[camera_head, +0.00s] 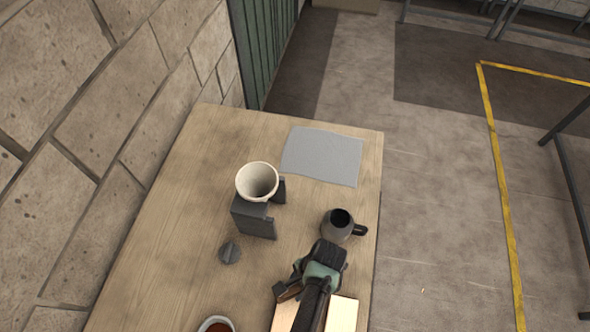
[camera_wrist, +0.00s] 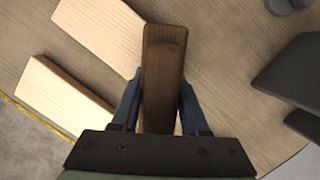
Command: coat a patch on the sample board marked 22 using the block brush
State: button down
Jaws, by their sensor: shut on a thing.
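My gripper (camera_head: 318,276) is over the near right part of the table in the head view, above the boards. In the wrist view its blue fingers (camera_wrist: 160,98) are shut on the brown wooden block brush (camera_wrist: 165,40). The brush's underside and bristles are hidden, so I cannot tell whether they touch anything. Two pale wooden boards lie side by side. One shows at the wrist view's upper left (camera_wrist: 100,32) and the other below it (camera_wrist: 62,95). In the head view they show at the bottom (camera_head: 342,314), partly covered by my arm. No number is readable on either.
The table (camera_head: 165,235) also holds a cup with reddish-brown contents (camera_head: 216,325), a dark knob-like piece (camera_head: 229,253), a cream cup (camera_head: 257,180) on a dark stand (camera_head: 255,221), a grey mug (camera_head: 337,226) and a grey sheet (camera_head: 322,156). A block wall (camera_head: 100,120) borders the left.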

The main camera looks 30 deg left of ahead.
aim_at(297, 284)
jog(key=shift+w, duration=0.15)
jog(key=shift+r, duration=0.15)
notch_tip(297, 284, up, 5)
jog(key=p, duration=0.4)
jog(key=shift+r+p, duration=0.2)
jog(key=shift+p, duration=0.1)
jog(key=shift+r, duration=0.2)
jog(key=shift+r, duration=1.5)
